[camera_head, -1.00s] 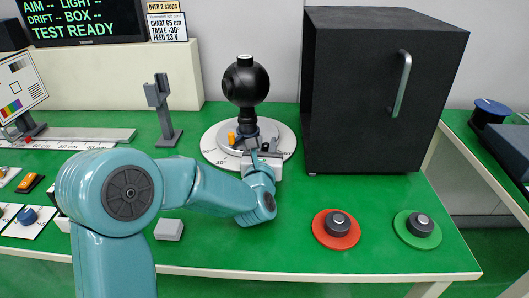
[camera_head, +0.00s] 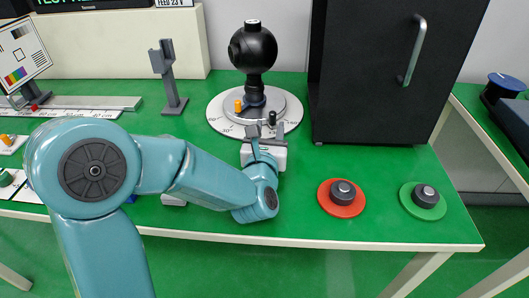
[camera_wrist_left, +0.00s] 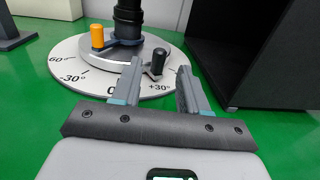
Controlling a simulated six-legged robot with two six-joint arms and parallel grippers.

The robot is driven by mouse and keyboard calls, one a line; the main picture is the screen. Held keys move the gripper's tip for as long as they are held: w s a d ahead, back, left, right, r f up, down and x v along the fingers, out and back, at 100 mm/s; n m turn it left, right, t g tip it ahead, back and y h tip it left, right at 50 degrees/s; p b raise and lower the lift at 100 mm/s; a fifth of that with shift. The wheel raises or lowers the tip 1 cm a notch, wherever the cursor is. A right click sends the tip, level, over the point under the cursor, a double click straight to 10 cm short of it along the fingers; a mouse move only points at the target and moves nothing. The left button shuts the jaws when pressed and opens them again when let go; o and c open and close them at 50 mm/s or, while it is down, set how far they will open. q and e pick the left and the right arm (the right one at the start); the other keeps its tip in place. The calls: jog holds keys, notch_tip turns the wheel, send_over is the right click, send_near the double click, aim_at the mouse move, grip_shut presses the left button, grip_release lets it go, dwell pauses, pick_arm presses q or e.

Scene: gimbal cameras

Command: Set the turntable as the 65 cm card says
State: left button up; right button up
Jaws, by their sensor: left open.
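The turntable (camera_head: 218,112) is a grey disc on a white dial with degree marks, with a black ball on a black post (camera_head: 253,50) at its centre. It has an orange knob (camera_head: 239,105) at its left and a black knob (camera_head: 272,118) at its front right. In the left wrist view, the black knob (camera_wrist_left: 158,62) is on the side of the +30° mark; the orange knob (camera_wrist_left: 97,36) is left of the post. My left gripper (camera_head: 266,131) is open at the dial's front edge, its fingers either side of the black knob in that view. The card (camera_head: 174,3) shows only "FEED 23 V".
A black cabinet (camera_head: 365,70) stands close behind and right of the turntable. A grey stand (camera_head: 168,80) and a ruler rail (camera_head: 110,103) are on the left.

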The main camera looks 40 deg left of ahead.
pick_arm(q)
jog(key=v, duration=0.2)
jog(key=b+v, duration=0.1)
jog(key=v, duration=0.2)
jog(key=shift+f, duration=0.2)
jog(key=b+v, duration=0.3)
jog(key=b, duration=0.1)
jog(key=shift+s+f, duration=0.1)
jog(key=shift+s, duration=0.05)
jog(key=shift+s+d+b, duration=0.15)
jog(key=shift+b, duration=0.35)
jog(key=shift+s+d+r, duration=0.1)
jog(key=shift+s+r, duration=0.1)
jog(key=shift+s, duration=0.1)
jog(key=shift+s, duration=0.1)
